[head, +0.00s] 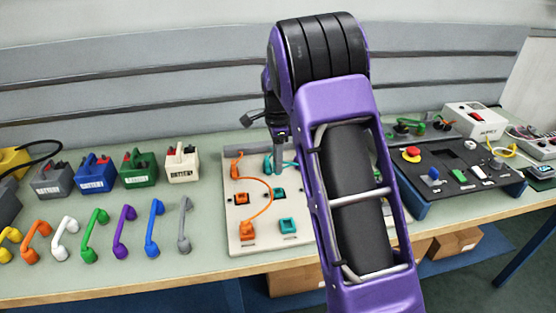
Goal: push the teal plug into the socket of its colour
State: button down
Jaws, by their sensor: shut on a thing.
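The board (262,247) lies flat on the bench in front of me. My gripper (281,152) points down over its back part and is mostly hidden by my arm. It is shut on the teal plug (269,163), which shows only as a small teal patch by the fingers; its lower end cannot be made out. A teal cord (290,164) shows beside it. A teal square socket (288,226) is near the board's front, apart from the gripper. A darker square with teal (279,193) sits behind it.
An orange cord (270,191) curves across the board to an orange block (248,231). Another orange square (241,199) is behind it. Battery boxes (96,173) and coloured handles (123,220) stand left. A control panel (452,165) is right. My arm hides the board's right part.

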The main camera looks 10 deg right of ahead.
jog(key=shift+f+b, duration=1.45)
jog(key=shift+f, duration=1.35)
jog(key=shift+f, duration=0.2)
jog(key=shift+f, duration=0.85)
jog(key=shift+c, duration=0.4)
grip_release()
jog(key=shift+r, duration=0.1)
notch_tip(320, 180, up, 6)
jog(key=p, duration=0.3)
jog(key=shift+r, duration=1.2)
